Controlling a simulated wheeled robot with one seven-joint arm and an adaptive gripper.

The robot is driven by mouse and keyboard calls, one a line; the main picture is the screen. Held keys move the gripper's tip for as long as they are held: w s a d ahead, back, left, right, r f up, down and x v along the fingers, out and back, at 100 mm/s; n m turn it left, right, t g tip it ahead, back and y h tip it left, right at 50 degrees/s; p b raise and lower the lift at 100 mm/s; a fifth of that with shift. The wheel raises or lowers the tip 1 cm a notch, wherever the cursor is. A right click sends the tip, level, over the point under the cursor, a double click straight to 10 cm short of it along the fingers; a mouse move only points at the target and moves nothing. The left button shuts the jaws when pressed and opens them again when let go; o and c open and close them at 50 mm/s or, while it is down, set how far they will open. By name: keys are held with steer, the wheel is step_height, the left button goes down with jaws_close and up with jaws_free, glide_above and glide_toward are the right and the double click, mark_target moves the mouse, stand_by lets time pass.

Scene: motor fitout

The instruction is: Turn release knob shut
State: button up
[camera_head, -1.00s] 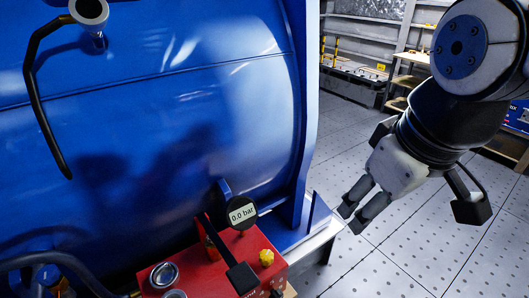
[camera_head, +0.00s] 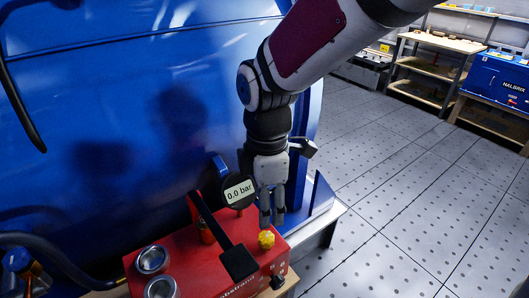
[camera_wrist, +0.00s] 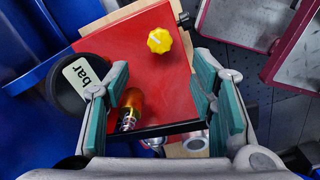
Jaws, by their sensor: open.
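The release knob is a small yellow lobed knob (camera_head: 266,240) on top of the red pump block (camera_head: 190,262), near its right end. In the wrist view the yellow knob (camera_wrist: 159,40) lies beyond the fingertips, near the top middle, with nothing around it. My gripper (camera_head: 272,215) points down just behind the knob in the head view. In the wrist view my gripper (camera_wrist: 165,90) has its green-padded fingers apart, with nothing held between them. I cannot tell the exact height of the fingertips above the knob.
A round gauge (camera_head: 239,191) reading 0.0 bar stands close to the left of my gripper. A black lever (camera_head: 225,240) slants across the block. The large blue tank (camera_head: 120,120) rises behind. Open floor (camera_head: 400,220) lies to the right, with shelves (camera_head: 435,65) beyond.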

mark_target(267, 237)
step_height(267, 237, down, 11)
steer(key=shift+r+b, duration=0.15)
steer(key=shift+b, duration=0.4)
steer(key=shift+c, duration=0.2)
steer(key=c, duration=1.1)
